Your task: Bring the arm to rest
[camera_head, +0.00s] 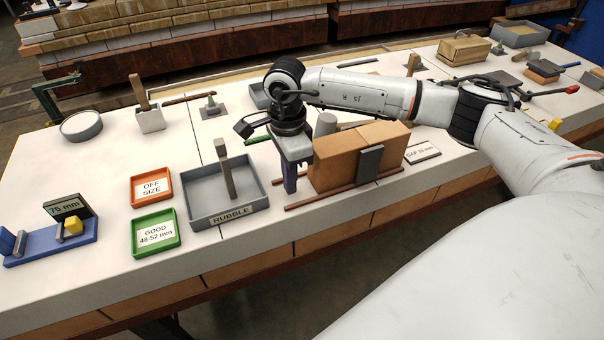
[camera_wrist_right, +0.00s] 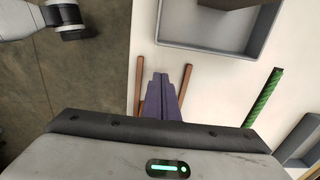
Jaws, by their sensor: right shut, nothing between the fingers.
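My right gripper (camera_head: 290,188) reaches in from the right in the head view, pointing down over the bench. Its purple fingers are shut and empty, and they also show together in the right wrist view (camera_wrist_right: 160,85). It stands between the grey rubble tray (camera_head: 208,219) on its left and the tan block (camera_head: 340,165) on its right. In the wrist view the fingers lie between two brown rods (camera_wrist_right: 184,82). I cannot tell whether the fingertips touch the bench. My left gripper is not identifiable in the head view.
An orange off-size tray (camera_head: 134,200) and a green good tray (camera_head: 135,246) lie left of the rubble tray. A blue gauge (camera_head: 85,238) sits at the far left. A green rod (camera_wrist_right: 262,98) lies beside the gripper.

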